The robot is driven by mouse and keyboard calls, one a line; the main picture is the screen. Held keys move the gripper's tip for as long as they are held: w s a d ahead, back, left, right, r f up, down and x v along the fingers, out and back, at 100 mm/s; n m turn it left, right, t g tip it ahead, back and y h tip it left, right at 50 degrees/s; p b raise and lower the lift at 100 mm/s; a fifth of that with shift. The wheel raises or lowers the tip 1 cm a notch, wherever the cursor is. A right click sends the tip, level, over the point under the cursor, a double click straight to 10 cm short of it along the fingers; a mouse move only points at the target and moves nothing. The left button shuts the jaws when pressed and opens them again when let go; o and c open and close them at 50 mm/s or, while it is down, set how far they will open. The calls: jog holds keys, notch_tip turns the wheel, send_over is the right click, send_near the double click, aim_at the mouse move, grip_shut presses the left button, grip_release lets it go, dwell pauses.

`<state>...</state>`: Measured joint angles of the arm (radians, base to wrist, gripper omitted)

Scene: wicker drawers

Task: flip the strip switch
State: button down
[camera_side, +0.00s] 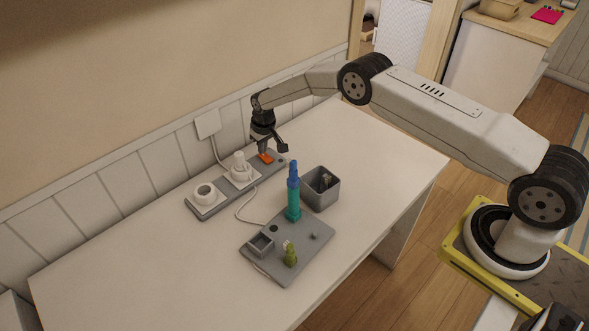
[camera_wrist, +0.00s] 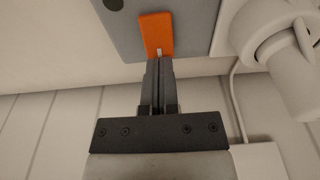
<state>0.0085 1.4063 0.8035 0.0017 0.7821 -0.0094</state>
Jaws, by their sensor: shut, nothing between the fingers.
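The grey power strip (camera_side: 208,207) lies along the wall side of the white table, with white sockets and a plug on it. Its orange switch (camera_side: 266,156) is at the far right end of the strip. In the wrist view the orange switch (camera_wrist: 155,30) shows a small white mark at its lower end. My gripper (camera_side: 268,146) is shut and empty, pointing down at the switch. In the wrist view its fingertips (camera_wrist: 159,62) are right at the marked end of the switch. I cannot tell whether they touch it.
A white plug (camera_side: 240,164) stands on the strip beside the switch, and its cord runs to a wall outlet (camera_side: 208,123). A grey bin (camera_side: 321,188), a blue and teal upright object (camera_side: 293,195) and a grey tray (camera_side: 306,258) stand nearer. The table's right part is clear.

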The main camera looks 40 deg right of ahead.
aim_at(264, 156)
jog(key=shift+f, duration=0.6)
dwell(0.5)
jog(key=shift+r, duration=3.55)
jog(key=shift+r, duration=0.1)
jog(key=s+r, duration=1.2)
jog(key=s, duration=0.2)
jog(key=s+r, duration=0.2)
jog(key=s, duration=1.9)
jog(key=shift+s+a+r+t, duration=0.25)
jog(key=shift+t, duration=0.15)
